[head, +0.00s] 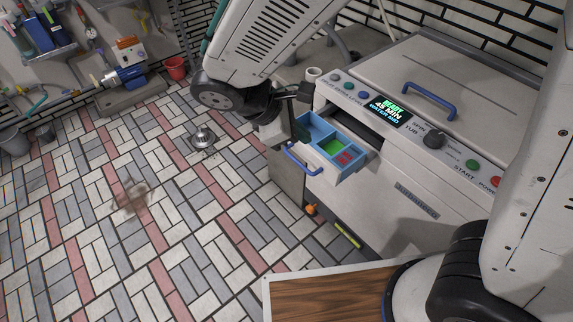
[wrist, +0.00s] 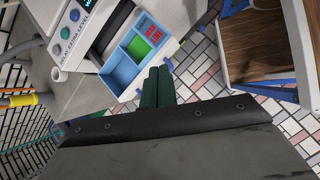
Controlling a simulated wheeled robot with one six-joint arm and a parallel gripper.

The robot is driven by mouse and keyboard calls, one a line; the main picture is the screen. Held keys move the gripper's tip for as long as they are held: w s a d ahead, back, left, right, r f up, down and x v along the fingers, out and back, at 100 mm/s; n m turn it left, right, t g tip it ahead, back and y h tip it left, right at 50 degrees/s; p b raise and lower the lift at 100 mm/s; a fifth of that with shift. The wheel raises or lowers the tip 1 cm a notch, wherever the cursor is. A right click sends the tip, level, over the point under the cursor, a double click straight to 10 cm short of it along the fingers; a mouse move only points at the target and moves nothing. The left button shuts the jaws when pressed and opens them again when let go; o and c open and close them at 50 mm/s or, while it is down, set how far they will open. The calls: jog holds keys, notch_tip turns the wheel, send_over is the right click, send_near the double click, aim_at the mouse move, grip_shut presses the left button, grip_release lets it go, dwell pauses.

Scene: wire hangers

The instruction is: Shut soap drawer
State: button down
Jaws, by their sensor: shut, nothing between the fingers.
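The soap drawer (head: 352,172) is pulled out of the washing machine (head: 400,215) front. It is a blue tray with a green compartment, a red-marked compartment and a blue handle (head: 302,160) on its outer end. In the wrist view the open drawer (wrist: 118,72) lies just beyond my fingertips, at upper left. My gripper (wrist: 160,70) has its two dark green fingers together, with nothing between them. The tips appear close to the drawer's outer end; I cannot tell if they touch. In the head view my fingers are not clearly visible, and my arm hangs above and left of the drawer.
The machine's control panel (head: 390,112) with knobs and a lit display is above the drawer. A wooden-topped surface (head: 330,298) is in front, at the bottom. Tiled floor left of the machine is mostly open, with a metal floor piece (head: 202,137) on it.

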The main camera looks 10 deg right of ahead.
jog(key=s+a+f+n+t, duration=0.2)
jog(key=a+f+n+t, duration=0.2)
jog(key=a+f+n, duration=0.5)
jog(key=w+d+f+m, duration=0.1)
jog(key=w+d+f, duration=0.5)
jog(key=f, duration=0.1)
jog(key=shift+w+d+h, duration=0.25)
jog(key=shift+d+h, duration=0.05)
jog(key=shift+h, duration=0.1)
jog(key=shift+w+f, duration=0.1)
